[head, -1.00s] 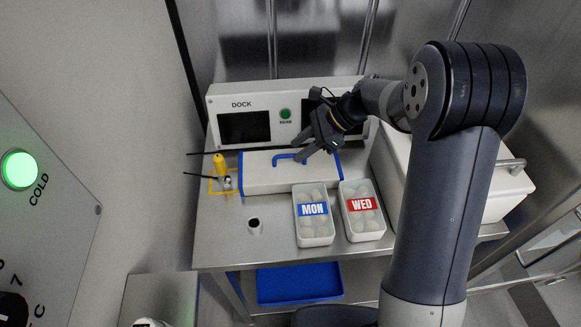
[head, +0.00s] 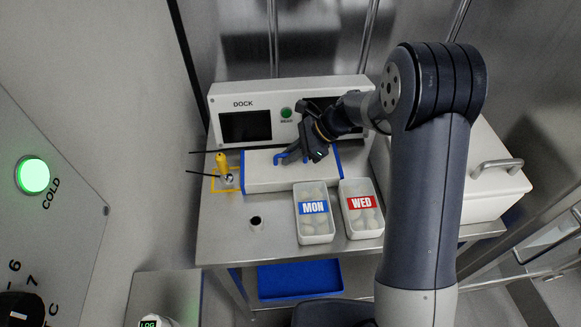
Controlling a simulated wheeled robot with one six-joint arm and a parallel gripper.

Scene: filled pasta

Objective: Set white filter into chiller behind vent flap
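A long white block with blue end edges, which looks like the white filter (head: 262,181), lies on the steel table in front of the dock unit. A blue handle (head: 280,159) shows on its top. My gripper (head: 302,157) points down at this handle, over the right part of the block. The fingers are dark and partly overlap the handle, so I cannot tell whether they are open or touch it. I cannot make out a vent flap, nor tell for sure which unit is the chiller.
A white DOCK unit (head: 253,94) with dark openings stands behind. Tubs marked MON (head: 315,229) and WED (head: 361,222) stand in front. A white lidded box (head: 485,195) stands right. A yellow fixture (head: 221,163) and a small hole (head: 255,221) are left. A blue tray (head: 300,277) lies below.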

